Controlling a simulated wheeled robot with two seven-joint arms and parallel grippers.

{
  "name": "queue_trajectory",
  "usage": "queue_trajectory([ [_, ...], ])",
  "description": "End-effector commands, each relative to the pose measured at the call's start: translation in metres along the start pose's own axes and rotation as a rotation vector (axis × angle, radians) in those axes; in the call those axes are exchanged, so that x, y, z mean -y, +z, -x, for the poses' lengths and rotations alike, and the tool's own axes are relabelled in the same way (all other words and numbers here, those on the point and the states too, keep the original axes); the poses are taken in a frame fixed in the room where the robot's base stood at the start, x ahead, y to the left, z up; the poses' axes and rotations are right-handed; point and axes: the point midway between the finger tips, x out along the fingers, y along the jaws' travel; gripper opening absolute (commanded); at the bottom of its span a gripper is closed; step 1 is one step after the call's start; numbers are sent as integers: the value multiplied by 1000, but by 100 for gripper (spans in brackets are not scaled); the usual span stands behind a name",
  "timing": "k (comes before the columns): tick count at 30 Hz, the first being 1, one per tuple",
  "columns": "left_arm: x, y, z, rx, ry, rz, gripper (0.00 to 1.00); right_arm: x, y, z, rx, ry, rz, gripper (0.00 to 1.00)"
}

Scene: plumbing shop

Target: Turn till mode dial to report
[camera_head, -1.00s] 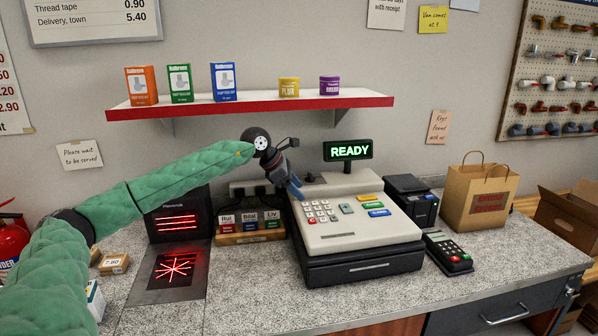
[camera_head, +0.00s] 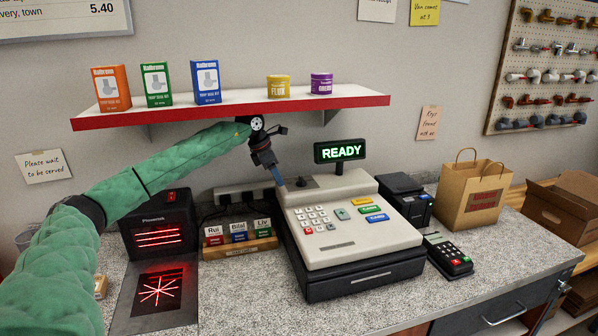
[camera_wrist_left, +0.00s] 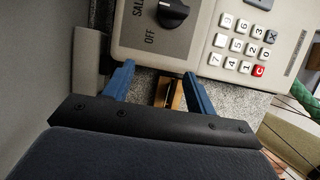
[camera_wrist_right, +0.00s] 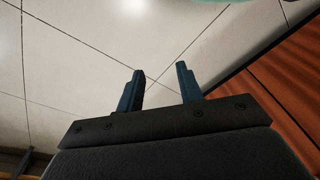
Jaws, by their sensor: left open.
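The till (camera_head: 345,222) stands on the counter, and its display (camera_head: 341,150) reads READY. The black mode dial (camera_wrist_left: 173,14) shows at the top of the left wrist view, on the till's grey panel, with OFF and part of another label beside it. The dial's pointer direction is unclear. My left gripper (camera_head: 280,187) is at the till's left back corner; in the left wrist view its blue fingers (camera_wrist_left: 160,82) are apart and empty, short of the dial and not around it. My right gripper (camera_wrist_right: 160,75) is open and empty over the floor, outside the head view.
A shelf (camera_head: 235,108) with boxes and tins hangs just above my left wrist. A scanner (camera_head: 157,225) and a card rack (camera_head: 240,246) stand left of the till. A card terminal (camera_head: 447,254) and a paper bag (camera_head: 472,195) stand to its right.

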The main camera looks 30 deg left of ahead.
Motion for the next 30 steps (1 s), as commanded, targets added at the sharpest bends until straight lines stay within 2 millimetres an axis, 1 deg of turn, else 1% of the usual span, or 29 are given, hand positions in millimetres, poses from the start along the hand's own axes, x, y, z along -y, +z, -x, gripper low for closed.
queue_trajectory([
  [1, 0, 9, 0, 1, -1, -1, 56, -2, 2, -4, -2, 3, 1, 36],
  [3, 1, 19, -4, 1, -2, -1, 56, -4, 5, -15, -6, 6, 3, 36],
  [15, 1, 71, -26, 1, -1, 0, 56, -19, 27, -65, -34, 26, 16, 36],
  [21, 0, 69, -35, 1, 0, 1, 56, -25, 37, -81, -45, 33, 22, 36],
  [24, 0, 68, -38, 0, 1, 0, 56, -26, 40, -85, -48, 35, 23, 36],
  [30, 0, 68, -40, 0, 1, 0, 56, -27, 42, -88, -51, 36, 24, 36],
])
